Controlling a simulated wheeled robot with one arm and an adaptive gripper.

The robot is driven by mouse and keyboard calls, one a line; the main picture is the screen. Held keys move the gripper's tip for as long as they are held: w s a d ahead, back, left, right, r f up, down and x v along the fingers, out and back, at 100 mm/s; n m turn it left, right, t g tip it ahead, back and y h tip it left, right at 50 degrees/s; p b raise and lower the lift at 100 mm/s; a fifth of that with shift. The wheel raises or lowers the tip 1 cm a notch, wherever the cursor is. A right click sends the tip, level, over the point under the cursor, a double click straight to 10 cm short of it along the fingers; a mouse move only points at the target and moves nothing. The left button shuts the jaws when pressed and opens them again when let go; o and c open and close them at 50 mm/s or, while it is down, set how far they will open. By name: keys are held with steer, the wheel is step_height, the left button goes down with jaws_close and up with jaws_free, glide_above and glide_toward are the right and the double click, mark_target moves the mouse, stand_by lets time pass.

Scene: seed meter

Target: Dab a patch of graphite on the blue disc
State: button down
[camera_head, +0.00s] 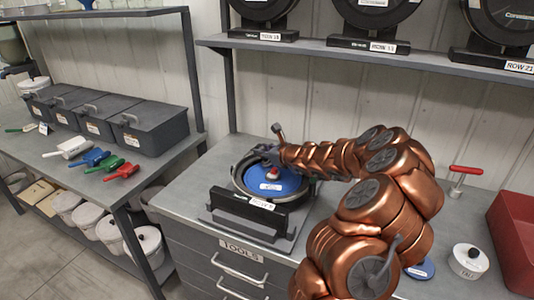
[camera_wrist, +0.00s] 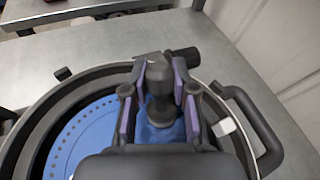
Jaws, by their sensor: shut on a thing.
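The blue disc (camera_head: 283,187) lies in the round dark seed meter housing (camera_head: 238,188) on the grey counter. It also shows in the wrist view (camera_wrist: 86,136), with a ring of small holes. My gripper (camera_head: 270,160) is over the disc, reaching in from the right. In the wrist view its purple-padded fingers (camera_wrist: 160,92) are shut on a dark knob-shaped piece (camera_wrist: 159,106) above the disc's middle. I cannot tell whether this piece is loose or part of the meter. No graphite patch can be made out; my gripper hides part of the disc.
Right of my arm are another blue disc (camera_head: 421,269), a lidded white pot (camera_head: 468,262), a red-handled tool (camera_head: 466,171) and a red bin (camera_head: 514,235). Grey bins (camera_head: 146,125) and coloured scoops stand on the left bench. A shelf (camera_head: 330,55) with more meters hangs above.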

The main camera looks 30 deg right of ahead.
steer(key=shift+w+a+r+b, duration=0.1)
steer(key=shift+w+a+b, duration=0.25)
steer(key=shift+w+a, duration=0.45)
steer(key=shift+s+d, duration=0.1)
steer(key=shift+s, duration=0.05)
steer(key=shift+s+d+p, duration=1.1)
steer(key=shift+d, duration=0.05)
steer(key=shift+s+d+p, duration=1.4)
steer(key=shift+d+p, duration=0.1)
steer(key=shift+d, duration=0.1)
steer(key=shift+s+d+p, duration=0.5)
steer(key=shift+s+d, duration=0.2)
steer(key=shift+d, duration=0.05)
steer(key=shift+w+a+b, duration=1.1)
steer(key=shift+w+a, duration=0.55)
steer(key=shift+a, duration=0.2)
steer(key=shift+w+a+b, duration=1.05)
steer(key=shift+w+a, duration=0.6)
steer(key=shift+a, duration=0.15)
